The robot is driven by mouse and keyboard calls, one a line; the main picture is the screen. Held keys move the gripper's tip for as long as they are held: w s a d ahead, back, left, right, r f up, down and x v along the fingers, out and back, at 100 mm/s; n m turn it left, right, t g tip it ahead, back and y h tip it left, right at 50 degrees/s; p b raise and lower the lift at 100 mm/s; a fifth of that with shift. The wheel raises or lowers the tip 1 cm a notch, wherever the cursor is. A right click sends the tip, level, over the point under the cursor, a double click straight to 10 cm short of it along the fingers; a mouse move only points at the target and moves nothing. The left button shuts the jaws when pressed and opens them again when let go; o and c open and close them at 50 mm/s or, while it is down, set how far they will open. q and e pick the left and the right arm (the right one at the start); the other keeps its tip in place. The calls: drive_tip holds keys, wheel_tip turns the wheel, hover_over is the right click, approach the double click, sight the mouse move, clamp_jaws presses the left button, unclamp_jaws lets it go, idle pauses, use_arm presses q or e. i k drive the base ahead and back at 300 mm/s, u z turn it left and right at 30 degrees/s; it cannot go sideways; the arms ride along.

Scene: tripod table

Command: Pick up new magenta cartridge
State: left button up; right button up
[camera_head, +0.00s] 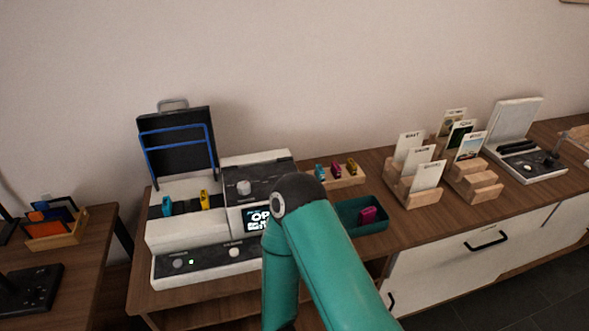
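A small magenta cartridge (336,168) stands in a wooden holder (347,182) behind the teal tray, between a cyan cartridge (320,172) and a yellow cartridge (351,165). Another magenta cartridge (368,214) lies in the teal tray (374,229). The white printer (190,235) has its dark lid (178,145) raised. Its open bay shows a cyan cartridge (167,206) and a yellow cartridge (205,200), with a dark gap between them. My teal arm bends in front of the printer's right side and hides part of it. Neither of my grippers shows.
Wooden card racks (413,185) with upright cards stand right of the tray. A white device (525,160) stands farther right. A wooden box of coloured cards (56,230) sits on the left table. Bare tabletop lies between the tray and the racks.

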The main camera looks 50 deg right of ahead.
sight(336, 171)
drive_tip(key=u, duration=0.05)
drive_tip(key=k, duration=1.65)
drive_tip(key=z, duration=0.6)
drive_tip(key=i, duration=1)
